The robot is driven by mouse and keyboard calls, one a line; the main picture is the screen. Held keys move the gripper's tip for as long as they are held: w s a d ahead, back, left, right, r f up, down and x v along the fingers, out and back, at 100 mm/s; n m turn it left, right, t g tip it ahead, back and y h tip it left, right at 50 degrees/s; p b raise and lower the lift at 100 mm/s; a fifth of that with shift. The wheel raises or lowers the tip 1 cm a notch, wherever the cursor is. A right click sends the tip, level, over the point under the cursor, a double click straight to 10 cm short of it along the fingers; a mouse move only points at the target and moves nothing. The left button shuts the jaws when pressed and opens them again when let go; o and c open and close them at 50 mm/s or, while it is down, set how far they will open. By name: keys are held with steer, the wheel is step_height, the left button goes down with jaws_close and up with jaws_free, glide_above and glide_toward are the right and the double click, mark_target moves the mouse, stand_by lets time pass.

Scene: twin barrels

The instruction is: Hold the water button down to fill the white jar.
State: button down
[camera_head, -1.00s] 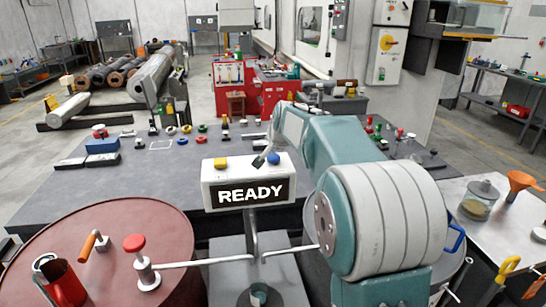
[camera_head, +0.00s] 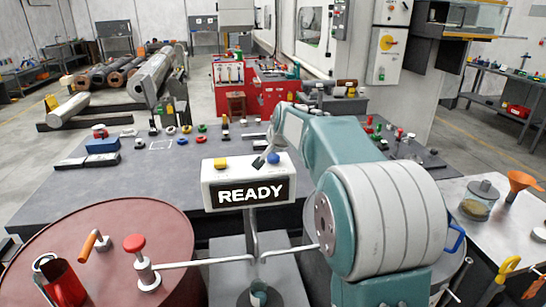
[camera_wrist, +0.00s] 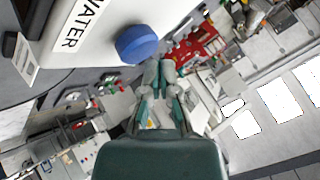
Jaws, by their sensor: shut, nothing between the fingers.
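The control box (camera_head: 215,193) is white, stands on a post and has a black display reading READY. A yellow button (camera_head: 220,162) and a blue button (camera_head: 273,158) are on its top. In the wrist view the blue button (camera_wrist: 137,43) sits beside the WATER label (camera_wrist: 78,22). My gripper (camera_head: 262,158) is shut and empty at the box top, just left of the blue button in the head view. In the wrist view my gripper (camera_wrist: 160,72) has its tips close by that button; I cannot tell if they touch. I cannot clearly make out a white jar.
A dark red barrel (camera_head: 110,222) with a red-topped valve (camera_head: 138,258) and a red mug (camera_head: 62,284) stands at left. A thin pipe runs from it beneath the box. A grey table (camera_head: 130,185) lies behind.

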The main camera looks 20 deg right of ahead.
mark_target(273, 157)
steer(key=shift+f, duration=0.25)
steer(key=shift+f, duration=0.55)
stand_by(1.2)
steer(key=shift+r, duration=1)
steer(key=shift+r, duration=2.45)
